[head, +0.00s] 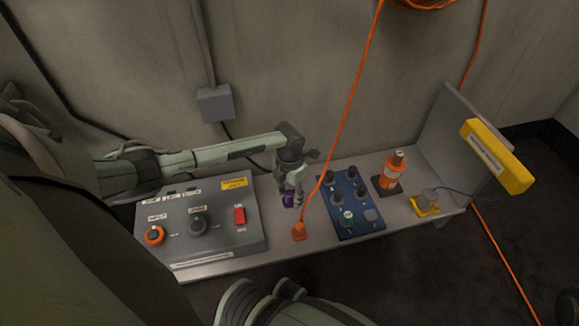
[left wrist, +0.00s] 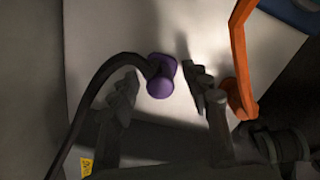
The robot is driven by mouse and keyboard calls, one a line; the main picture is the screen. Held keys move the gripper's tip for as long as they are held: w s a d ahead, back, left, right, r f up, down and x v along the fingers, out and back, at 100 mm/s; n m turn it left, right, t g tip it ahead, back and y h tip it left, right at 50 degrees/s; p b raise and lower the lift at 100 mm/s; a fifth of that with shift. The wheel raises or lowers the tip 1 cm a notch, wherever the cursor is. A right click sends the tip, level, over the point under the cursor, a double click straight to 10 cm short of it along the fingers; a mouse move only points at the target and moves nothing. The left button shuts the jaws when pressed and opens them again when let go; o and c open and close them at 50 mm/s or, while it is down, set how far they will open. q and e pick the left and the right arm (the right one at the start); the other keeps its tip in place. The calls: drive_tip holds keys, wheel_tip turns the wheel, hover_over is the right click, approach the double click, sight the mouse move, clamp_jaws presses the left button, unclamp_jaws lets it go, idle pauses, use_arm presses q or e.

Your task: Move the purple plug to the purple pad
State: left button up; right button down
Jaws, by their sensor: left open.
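The purple plug (left wrist: 160,88) shows in the left wrist view as a rounded purple end with a dark cable running down to the left. A flatter purple patch (left wrist: 168,62) lies right behind it; I cannot tell whether this is the purple pad or part of the plug. My left gripper (left wrist: 164,92) is open, with one finger on each side of the plug and a gap to both. In the head view my left gripper (head: 292,190) hangs over the bench, and the purple plug (head: 288,200) is partly hidden by its fingers. My right gripper is not in view.
A grey control box (head: 210,250) stands left of the gripper. An orange plug (head: 299,231) with an orange cable is close on the right.

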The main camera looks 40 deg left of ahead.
use_arm(q)
wheel_tip(320, 180, up, 12)
idle(0.5)
idle(0.4)
